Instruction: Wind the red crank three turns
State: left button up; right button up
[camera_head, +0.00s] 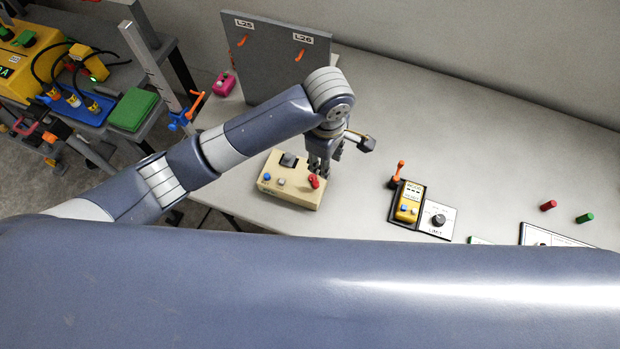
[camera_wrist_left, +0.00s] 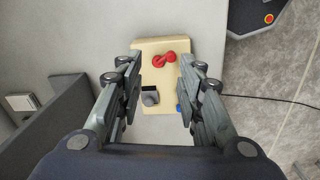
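The red crank (camera_head: 314,181) sits on top of a beige box (camera_head: 291,201) on the white table. In the left wrist view the red crank (camera_wrist_left: 164,60) has two round ends and lies near the far end of the beige box (camera_wrist_left: 148,46). My left gripper (camera_head: 319,168) is above the box, close to the crank in the head view. In the left wrist view my left gripper (camera_wrist_left: 153,95) is open, its fingers apart on both sides of the box. Nothing is between its fingertips. My right gripper does not show.
A grey panel (camera_head: 270,60) with orange hooks stands behind. A yellow meter (camera_head: 408,202) and a black dial (camera_head: 438,220) lie to the right. The table beyond the box is mostly clear.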

aim_at(316, 183)
pick_arm(q)
jog(key=f+n, duration=0.1)
jog(key=f, duration=0.2)
jog(key=a+f+n+p, duration=0.1)
jog(key=f+n, duration=0.1)
jog(key=f, duration=0.2)
jog(key=a+f+n, duration=0.1)
jog(key=f, duration=0.3)
jog(key=shift+s+f+g+p, duration=0.25)
jog(key=shift+g+p, duration=0.05)
grip_shut()
